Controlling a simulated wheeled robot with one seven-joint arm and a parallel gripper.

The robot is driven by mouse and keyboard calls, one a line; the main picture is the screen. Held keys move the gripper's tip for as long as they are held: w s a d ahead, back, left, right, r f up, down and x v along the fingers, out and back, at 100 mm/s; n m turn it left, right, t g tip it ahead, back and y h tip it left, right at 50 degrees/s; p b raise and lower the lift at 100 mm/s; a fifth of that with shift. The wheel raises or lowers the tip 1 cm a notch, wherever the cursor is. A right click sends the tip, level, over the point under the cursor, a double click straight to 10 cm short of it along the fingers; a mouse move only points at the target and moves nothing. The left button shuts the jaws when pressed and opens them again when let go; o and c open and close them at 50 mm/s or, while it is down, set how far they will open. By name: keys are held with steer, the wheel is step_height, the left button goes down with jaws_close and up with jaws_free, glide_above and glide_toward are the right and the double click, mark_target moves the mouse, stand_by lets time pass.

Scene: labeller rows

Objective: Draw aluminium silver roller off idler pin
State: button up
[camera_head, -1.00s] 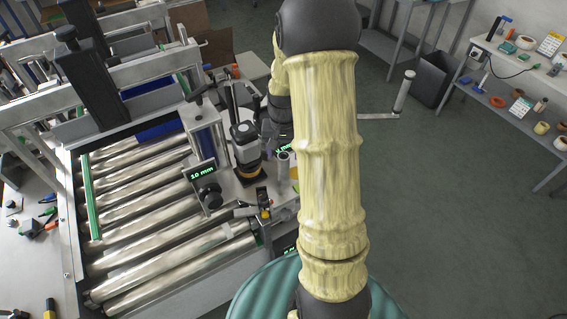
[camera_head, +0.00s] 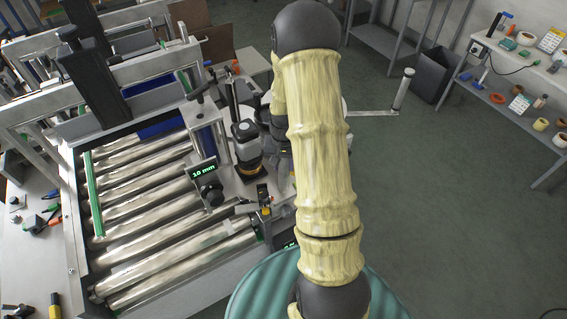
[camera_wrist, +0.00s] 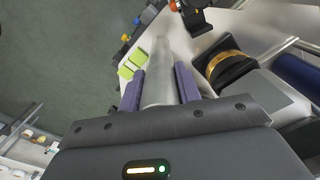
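The aluminium silver roller (camera_wrist: 158,78) stands in the wrist view as a plain pale metal cylinder, between the two purple fingers of my gripper (camera_wrist: 159,86). The fingers lie along both its sides, very close to it. I cannot tell whether they touch it. In the head view my arm hides most of the gripper, and only a sliver of the roller (camera_head: 284,182) shows below it. The idler pin is hidden.
The conveyor of metal rollers (camera_head: 150,215) lies on the left. A black cylinder with an amber band (camera_head: 246,150) stands close left of my gripper. Another silver cylinder (camera_head: 404,88) sits on an arm reaching right. Open floor lies to the right.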

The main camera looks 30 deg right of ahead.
steer(key=c, duration=0.6)
steer(key=shift+o, duration=0.2)
step_height(320, 180, up, 20)
steer(key=p, duration=1)
steer(key=shift+f, duration=0.25)
stand_by(3.5)
